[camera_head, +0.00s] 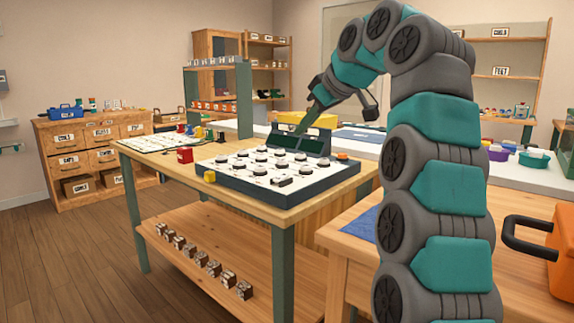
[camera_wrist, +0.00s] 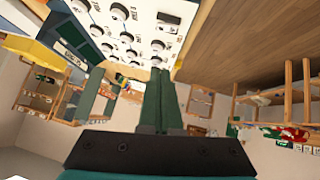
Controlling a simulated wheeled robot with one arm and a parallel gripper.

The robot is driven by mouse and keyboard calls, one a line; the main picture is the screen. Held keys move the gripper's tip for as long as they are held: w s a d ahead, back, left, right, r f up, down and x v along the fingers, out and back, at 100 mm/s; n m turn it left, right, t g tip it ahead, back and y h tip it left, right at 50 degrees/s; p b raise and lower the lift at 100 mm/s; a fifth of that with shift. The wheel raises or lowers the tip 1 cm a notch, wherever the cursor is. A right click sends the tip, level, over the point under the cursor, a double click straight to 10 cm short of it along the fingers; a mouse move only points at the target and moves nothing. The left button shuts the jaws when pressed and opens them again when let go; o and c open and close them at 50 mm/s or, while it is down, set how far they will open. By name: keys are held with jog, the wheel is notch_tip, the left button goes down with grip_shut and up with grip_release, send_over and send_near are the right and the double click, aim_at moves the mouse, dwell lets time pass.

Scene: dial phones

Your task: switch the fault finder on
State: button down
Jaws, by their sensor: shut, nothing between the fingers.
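A white panel (camera_head: 238,177) in a dark frame lies on the wooden worktable, with several round dials (camera_head: 260,169) and a dark display block (camera_head: 300,143) at its back edge. No readable label shows which part is the fault finder or its switch. The panel also shows in the wrist view (camera_wrist: 147,15), with white-ringed dark dials (camera_wrist: 127,37) and small switch-like parts. My gripper (camera_head: 299,131) is shut and empty, pointing down above the back of the panel near the display. In the wrist view my closed fingers (camera_wrist: 160,72) point toward the panel's edge; contact cannot be told.
A yellow object (camera_head: 306,119) stands behind the display. A white board (camera_head: 150,142) with small pieces lies farther left. An orange case (camera_head: 562,250) sits at right.

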jog(key=b, duration=0.2)
send_over(286, 179)
jog(key=f, duration=0.7)
jog(key=shift+s+a+f, duration=0.2)
jog(key=shift+s+a, duration=0.05)
jog(key=shift+a, duration=0.1)
jog(key=shift+d+f, duration=0.2)
jog(key=shift+f, duration=0.3)
jog(key=shift+w+d+f, duration=0.1)
jog(key=shift+w+f, duration=0.05)
jog(key=shift+f, duration=0.5)
jog(key=shift+w+d+f, duration=0.1)
jog(key=shift+f, duration=0.5)
